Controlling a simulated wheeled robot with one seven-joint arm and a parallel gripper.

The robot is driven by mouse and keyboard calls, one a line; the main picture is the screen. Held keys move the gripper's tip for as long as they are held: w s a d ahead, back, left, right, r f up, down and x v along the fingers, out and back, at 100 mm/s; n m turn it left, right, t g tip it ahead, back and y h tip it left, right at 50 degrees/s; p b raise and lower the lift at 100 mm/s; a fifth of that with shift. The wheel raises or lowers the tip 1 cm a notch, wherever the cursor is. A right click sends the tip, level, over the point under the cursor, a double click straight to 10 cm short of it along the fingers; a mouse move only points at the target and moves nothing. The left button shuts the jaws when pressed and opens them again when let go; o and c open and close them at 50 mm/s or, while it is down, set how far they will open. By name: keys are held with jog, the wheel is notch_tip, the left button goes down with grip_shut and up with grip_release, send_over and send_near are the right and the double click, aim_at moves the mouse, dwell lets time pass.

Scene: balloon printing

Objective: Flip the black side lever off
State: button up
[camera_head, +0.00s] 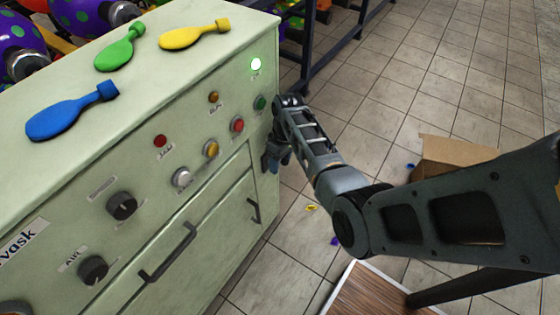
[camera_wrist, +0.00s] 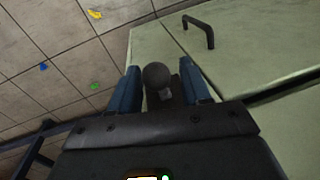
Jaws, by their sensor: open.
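The black side lever (camera_wrist: 157,75) shows in the wrist view as a dark round knob on a short stem, at the side of the pale green machine (camera_wrist: 240,48). My gripper (camera_wrist: 161,82) is open, with one blue finger on each side of the knob. I cannot tell whether either finger touches it. In the head view my gripper (camera_head: 276,158) is at the right side of the machine (camera_head: 180,82), partly hidden by its corner. The lever cannot be made out there.
A cardboard box (camera_head: 450,160) stands on the tiled floor.

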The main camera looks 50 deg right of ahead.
jog(key=shift+c, duration=0.3)
grip_shut()
dwell(0.3)
